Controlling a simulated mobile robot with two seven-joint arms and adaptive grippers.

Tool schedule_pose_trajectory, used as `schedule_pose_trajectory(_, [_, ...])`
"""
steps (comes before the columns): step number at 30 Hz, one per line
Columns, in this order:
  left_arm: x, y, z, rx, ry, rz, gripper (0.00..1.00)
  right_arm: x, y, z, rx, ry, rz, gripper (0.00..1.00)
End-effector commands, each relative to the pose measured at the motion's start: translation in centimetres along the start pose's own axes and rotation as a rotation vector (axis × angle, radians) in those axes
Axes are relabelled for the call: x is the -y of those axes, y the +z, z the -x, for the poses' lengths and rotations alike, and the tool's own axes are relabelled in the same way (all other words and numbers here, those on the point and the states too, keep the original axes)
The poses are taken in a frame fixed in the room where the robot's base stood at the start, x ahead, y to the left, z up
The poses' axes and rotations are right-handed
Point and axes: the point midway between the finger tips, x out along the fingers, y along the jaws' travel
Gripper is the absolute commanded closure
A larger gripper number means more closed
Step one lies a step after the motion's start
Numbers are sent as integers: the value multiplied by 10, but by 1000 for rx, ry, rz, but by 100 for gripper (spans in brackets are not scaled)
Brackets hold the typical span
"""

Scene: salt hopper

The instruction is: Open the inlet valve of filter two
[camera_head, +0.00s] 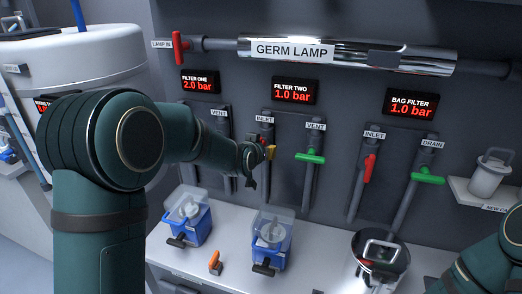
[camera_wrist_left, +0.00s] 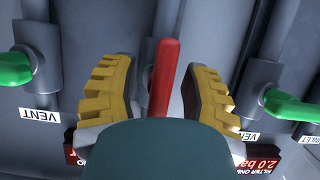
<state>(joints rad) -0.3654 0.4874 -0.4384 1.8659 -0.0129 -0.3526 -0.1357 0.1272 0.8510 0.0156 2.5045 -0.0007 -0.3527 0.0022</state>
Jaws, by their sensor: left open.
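Filter two's inlet valve has a red handle (camera_wrist_left: 165,75), seen clearly in the left wrist view. In the head view its inlet pipe (camera_head: 266,131) shows under the INLET label, but my left arm hides most of the handle. My left gripper (camera_wrist_left: 163,88) is open, with one yellow finger on each side of the red handle and visible gaps between. It also shows in the head view (camera_head: 268,153), at the filter two inlet. Filter two's display (camera_head: 290,93) reads 1.0 bar. My right arm enters at the lower right, but its gripper is out of view.
Filter two's green vent handle (camera_head: 310,158) lies across its pipe just right of my left gripper. The bag filter's red inlet handle (camera_head: 369,167) is farther right. Blue boxes (camera_head: 187,222) and an orange-handled item (camera_head: 215,261) stand on the bench below.

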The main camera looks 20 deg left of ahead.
Motion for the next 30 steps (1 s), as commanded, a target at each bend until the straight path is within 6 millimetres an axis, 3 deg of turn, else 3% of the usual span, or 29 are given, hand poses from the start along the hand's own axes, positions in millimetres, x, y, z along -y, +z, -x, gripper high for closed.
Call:
schedule_pose_trajectory(16, [-1,0,96,0,4,3,54,0,0,0,0,0,0,54])
schedule_pose_trajectory(22, [0,1,112,2,1,1,54,0,0,0,0,0,0,54])
schedule_pose_trajectory(30, [-1,1,115,3,1,-1,54,0,0,0,0,0,0,54])
